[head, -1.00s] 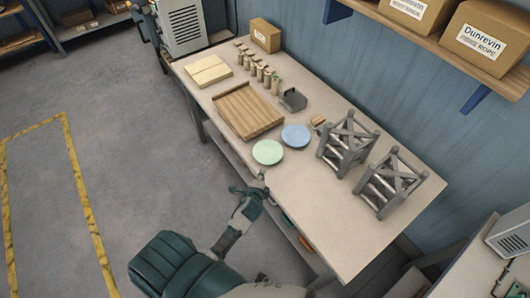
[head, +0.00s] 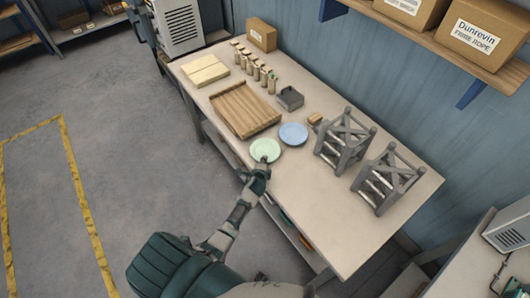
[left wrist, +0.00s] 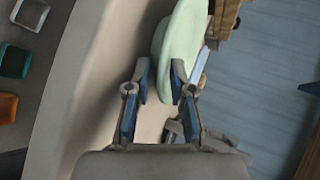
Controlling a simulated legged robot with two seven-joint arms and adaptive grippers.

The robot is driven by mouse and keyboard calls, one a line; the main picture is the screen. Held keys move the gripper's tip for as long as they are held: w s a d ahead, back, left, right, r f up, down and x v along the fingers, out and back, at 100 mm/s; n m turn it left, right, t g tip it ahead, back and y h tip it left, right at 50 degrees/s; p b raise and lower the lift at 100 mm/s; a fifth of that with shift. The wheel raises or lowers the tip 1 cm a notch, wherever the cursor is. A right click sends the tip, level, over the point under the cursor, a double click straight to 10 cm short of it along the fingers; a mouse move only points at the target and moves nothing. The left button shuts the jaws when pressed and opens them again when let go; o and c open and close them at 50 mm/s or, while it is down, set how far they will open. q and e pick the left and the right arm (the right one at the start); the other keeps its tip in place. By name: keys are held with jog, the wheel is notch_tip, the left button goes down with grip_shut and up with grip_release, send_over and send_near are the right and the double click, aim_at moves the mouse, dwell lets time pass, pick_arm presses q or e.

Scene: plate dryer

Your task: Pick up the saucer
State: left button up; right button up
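In the left wrist view the two fingers (left wrist: 161,82) stand apart, open, with the rim of the green saucer (left wrist: 182,40) at the fingertips. The right fingertip overlaps the rim; whether it touches, I cannot tell. My right gripper does not show.
A slatted wooden tray (head: 243,110) lies left of the saucers. Two grey racks (head: 345,143) stand to the right. A small grey box (head: 290,98) and several small cylinders (head: 256,69) are behind. The bench front right (head: 330,225) is clear.

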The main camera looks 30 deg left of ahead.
pick_arm(q)
jog(key=shift+d, duration=0.1)
jog(key=shift+d+r, duration=0.1)
grip_shut()
jog(key=shift+s+a, duration=0.1)
jog(key=shift+a, duration=0.1)
